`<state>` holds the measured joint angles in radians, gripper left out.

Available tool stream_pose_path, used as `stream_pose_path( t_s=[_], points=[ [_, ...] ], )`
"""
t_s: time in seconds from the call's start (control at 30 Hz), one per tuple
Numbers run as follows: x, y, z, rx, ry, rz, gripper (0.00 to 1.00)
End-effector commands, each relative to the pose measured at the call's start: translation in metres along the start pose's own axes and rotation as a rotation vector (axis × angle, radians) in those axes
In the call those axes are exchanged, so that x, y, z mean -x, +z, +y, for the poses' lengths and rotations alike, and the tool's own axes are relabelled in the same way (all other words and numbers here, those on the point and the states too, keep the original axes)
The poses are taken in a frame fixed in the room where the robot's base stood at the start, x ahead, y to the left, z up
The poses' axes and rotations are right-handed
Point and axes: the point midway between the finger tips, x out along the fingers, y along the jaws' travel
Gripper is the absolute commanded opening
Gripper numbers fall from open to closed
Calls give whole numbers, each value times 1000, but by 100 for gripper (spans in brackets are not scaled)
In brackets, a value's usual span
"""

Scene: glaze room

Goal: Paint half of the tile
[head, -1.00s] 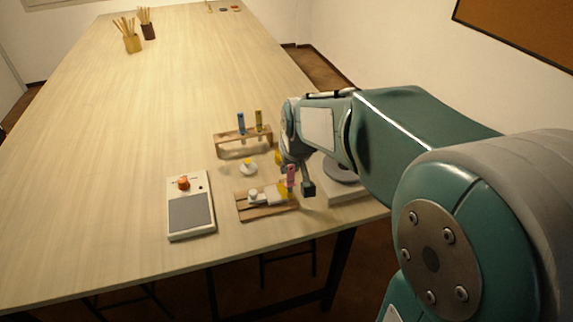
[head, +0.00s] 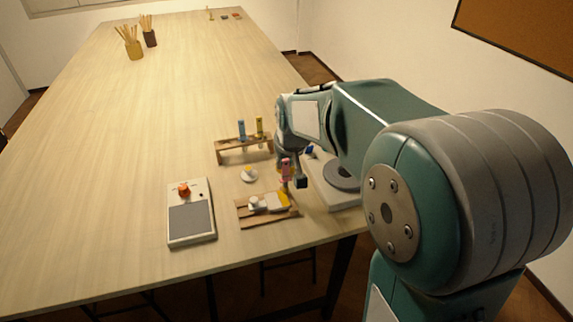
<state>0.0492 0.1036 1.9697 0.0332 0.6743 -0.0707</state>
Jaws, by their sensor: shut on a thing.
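A small pale tile (head: 270,202) lies on a wooden board (head: 250,221) near the table's front edge. Its right end shows yellow, and a white knob-like piece (head: 256,203) sits at its left. My gripper (head: 292,180) is over the board's right end, shut on a slim pink tool (head: 286,169) held roughly upright. The tool's lower tip is close to the yellow area; I cannot tell whether it touches. A wooden rack (head: 232,153) behind holds a blue tool (head: 241,130) and a yellow tool (head: 259,127). A small white dish (head: 249,175) with something yellow stands between rack and board.
A white device with a grey panel (head: 190,216) and a red-orange knob (head: 184,189) lies left of the board. A white base with a grey disc (head: 343,176) stands right, partly behind my arm. Cups of sticks (head: 134,49) stand far back. The middle of the table is clear.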

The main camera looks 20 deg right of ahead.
Motion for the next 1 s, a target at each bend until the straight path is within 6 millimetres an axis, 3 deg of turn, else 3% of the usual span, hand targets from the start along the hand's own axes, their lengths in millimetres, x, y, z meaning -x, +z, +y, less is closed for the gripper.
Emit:
stream_pose_path(
  t_s=[0.5,1.0],
  points=[
    [-2,-7,0,0,0,1,0],
    [33,-22,0,0,0,3,0]
  ],
)
